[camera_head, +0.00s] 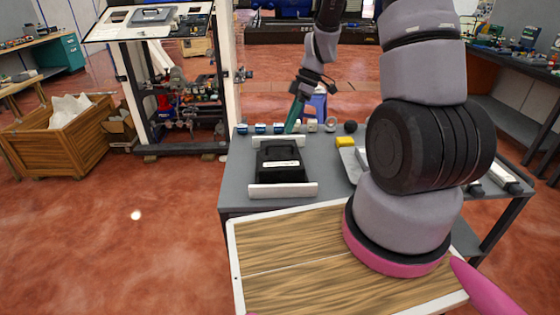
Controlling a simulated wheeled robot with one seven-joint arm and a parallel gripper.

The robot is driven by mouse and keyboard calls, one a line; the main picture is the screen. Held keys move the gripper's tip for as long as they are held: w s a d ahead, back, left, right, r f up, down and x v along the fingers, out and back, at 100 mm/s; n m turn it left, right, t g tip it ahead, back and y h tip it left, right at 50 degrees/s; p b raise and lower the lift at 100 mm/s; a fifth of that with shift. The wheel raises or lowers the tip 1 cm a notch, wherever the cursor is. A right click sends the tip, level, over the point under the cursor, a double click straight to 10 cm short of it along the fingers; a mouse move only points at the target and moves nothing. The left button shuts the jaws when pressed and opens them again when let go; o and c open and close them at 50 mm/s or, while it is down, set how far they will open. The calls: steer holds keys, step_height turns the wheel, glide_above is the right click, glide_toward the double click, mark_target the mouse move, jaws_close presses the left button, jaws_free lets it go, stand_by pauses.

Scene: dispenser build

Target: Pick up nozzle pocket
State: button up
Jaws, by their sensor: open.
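My gripper (293,118) reaches down over the back part of the grey table, above and close to the row of small parts along its far edge. Its green fingers look narrow from here, and nothing can be made out between them. The row holds blue-and-white pieces (260,129) at the left, a pale piece (312,125), a light ring-like piece (330,125) and a dark round piece (350,127). I cannot tell which of these is the nozzle pocket. A black housing (280,161) sits between two white bars behind the wooden board.
A wooden board with a white rim (233,255) is in front. My arm hides much of the table's right side. White parts (503,177) lie at the right. A wooden crate (60,137) stands left.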

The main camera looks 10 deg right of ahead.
glide_above(280, 157)
steer(key=w+d, duration=0.1)
steer(key=w, duration=0.1)
step_height(280, 157, down, 5)
steer(key=shift+d+r, duration=0.1)
jaws_close()
stand_by(1.1)
